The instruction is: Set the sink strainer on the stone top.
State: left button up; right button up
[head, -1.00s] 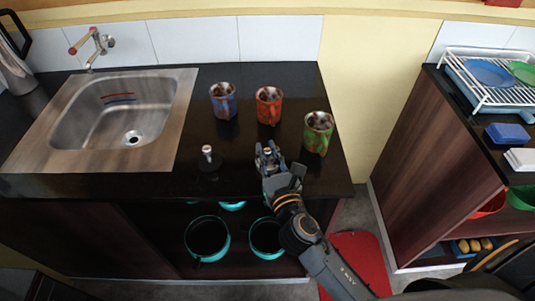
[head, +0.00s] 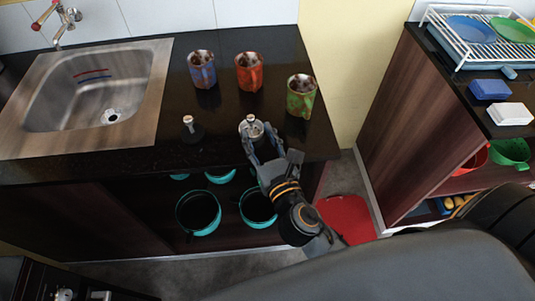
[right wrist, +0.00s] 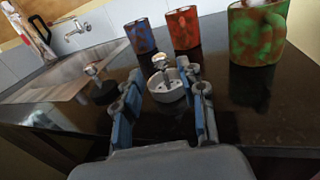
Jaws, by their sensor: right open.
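The sink strainer (head: 250,129), a small grey metal basket with a knob on top, stands upright on the black stone top (head: 150,170) near its front edge. It also shows in the right wrist view (right wrist: 166,91), between and just beyond the fingertips. My right gripper (head: 264,143) is open, with one finger on each side of the strainer and a gap to each in the wrist view. My left gripper is not in view.
A black stopper (head: 192,133) with a pale knob stands left of the strainer. Blue (head: 202,71), red (head: 249,73) and green (head: 300,98) mugs stand behind and to the right. A steel sink (head: 152,112) is at left. Teal pots (head: 198,227) sit below the counter.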

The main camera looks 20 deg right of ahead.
jog(key=s+b, duration=0.1)
jog(key=s, duration=0.5)
jog(key=shift+s+b, duration=0.1)
jog(key=shift+b, duration=0.2)
